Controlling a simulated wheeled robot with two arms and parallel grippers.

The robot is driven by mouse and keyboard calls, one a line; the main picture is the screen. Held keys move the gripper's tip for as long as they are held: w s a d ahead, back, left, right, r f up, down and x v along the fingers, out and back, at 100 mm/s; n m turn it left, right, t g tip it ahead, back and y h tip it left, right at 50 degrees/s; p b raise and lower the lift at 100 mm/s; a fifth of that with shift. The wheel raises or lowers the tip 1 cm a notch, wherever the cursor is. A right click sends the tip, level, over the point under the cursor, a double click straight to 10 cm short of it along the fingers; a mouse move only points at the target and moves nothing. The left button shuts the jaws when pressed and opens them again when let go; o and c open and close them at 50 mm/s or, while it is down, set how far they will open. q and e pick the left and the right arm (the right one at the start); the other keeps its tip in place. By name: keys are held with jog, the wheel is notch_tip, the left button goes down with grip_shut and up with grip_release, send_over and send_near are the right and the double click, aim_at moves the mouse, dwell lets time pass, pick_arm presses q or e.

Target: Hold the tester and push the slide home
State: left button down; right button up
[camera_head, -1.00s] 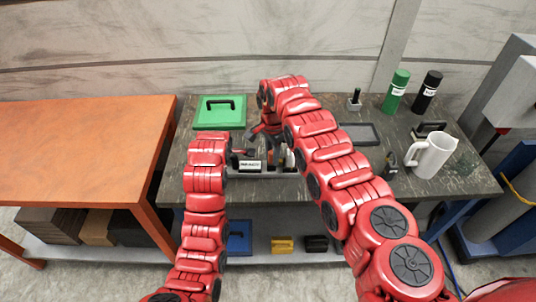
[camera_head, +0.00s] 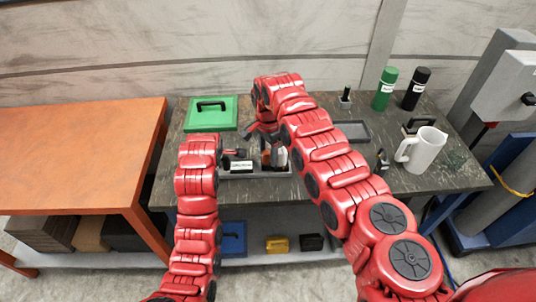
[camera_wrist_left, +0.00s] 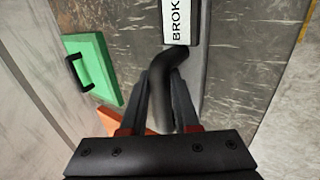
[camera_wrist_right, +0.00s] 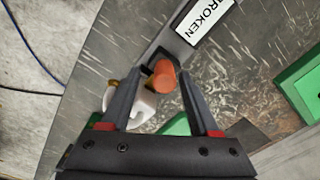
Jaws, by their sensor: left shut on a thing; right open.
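The tester (camera_head: 239,154) is a dark body with a white label, lying near the table's front edge. In the left wrist view the label on the tester (camera_wrist_left: 181,22) is partly cut off; in the right wrist view it reads BROKEN (camera_wrist_right: 206,17). My left gripper (camera_wrist_left: 162,77) is shut on the tester's curved black handle (camera_wrist_left: 167,72). The orange slide end (camera_head: 266,158) is at the tester's right side. My right gripper (camera_wrist_right: 159,72) is open, its fingers on either side of the orange end (camera_wrist_right: 167,80). Whether they touch it I cannot tell.
A green case (camera_head: 211,113) lies at the back left. A dark tray (camera_head: 354,131), a white pitcher (camera_head: 425,151), a green bottle (camera_head: 384,90) and a black bottle (camera_head: 415,90) are to the right. An orange table (camera_head: 75,150) stands at left.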

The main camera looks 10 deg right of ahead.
aim_at(268, 152)
pick_arm(q)
jog(key=shift+d+r, duration=0.1)
pick_arm(e)
notch_tip(268, 152, up, 11)
jog(key=shift+r, duration=0.15)
pick_arm(q)
jog(key=c, duration=0.6)
grip_release()
